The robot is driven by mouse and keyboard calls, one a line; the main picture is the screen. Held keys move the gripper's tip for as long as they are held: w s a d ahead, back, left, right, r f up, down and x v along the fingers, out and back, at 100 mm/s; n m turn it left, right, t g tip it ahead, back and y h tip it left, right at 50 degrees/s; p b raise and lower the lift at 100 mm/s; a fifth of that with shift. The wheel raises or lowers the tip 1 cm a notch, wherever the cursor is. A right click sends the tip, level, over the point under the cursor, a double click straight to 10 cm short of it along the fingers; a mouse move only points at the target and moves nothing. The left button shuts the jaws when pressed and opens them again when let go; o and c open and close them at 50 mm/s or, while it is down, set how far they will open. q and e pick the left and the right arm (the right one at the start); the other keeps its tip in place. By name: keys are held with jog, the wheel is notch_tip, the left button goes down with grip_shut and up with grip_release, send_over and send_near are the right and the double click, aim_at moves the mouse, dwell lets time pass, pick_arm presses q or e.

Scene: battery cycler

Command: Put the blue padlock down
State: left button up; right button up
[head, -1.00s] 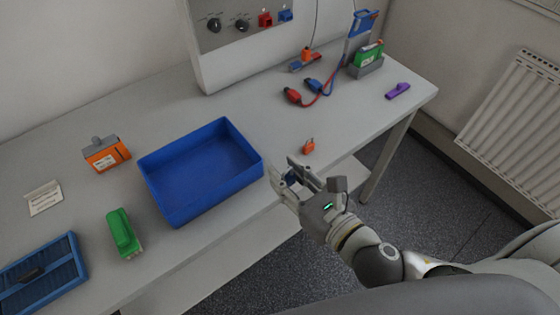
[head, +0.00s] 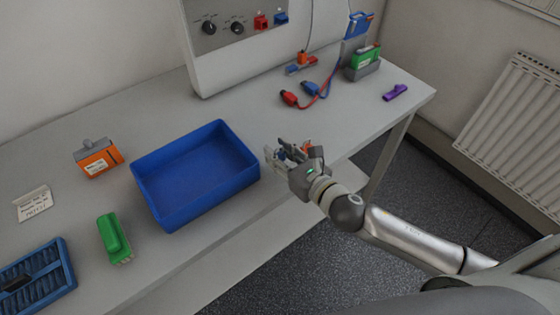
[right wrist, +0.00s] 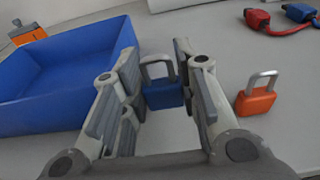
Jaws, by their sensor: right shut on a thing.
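The blue padlock (right wrist: 164,95), with a grey shackle, is upright between the fingers of my right gripper (right wrist: 157,68) in the right wrist view. My right gripper (head: 277,151) is shut on it. In the head view the gripper is over the table's front part, just right of the blue bin, and its fingers mostly hide the padlock. Whether the padlock touches the table is hard to tell. My left gripper is not in view.
An orange padlock (right wrist: 257,96) stands close to the right finger. The empty blue bin (head: 197,213) is close on the left. Red and blue plugs with leads (head: 290,98) lie behind. Bare table lies between bin and plugs.

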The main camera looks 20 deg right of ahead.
notch_tip(320, 180, down, 3)
jog(key=shift+r, duration=0.2)
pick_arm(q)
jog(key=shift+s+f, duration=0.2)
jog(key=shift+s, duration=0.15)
pick_arm(e)
jog(key=shift+f, duration=0.25)
jog(key=shift+f, duration=0.15)
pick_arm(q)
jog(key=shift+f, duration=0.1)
pick_arm(e)
jog(key=o, duration=1.1)
jog(key=shift+c, duration=0.2)
pick_arm(q)
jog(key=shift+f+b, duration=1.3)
jog(key=shift+b, duration=0.15)
pick_arm(e)
jog(key=v, duration=1.2)
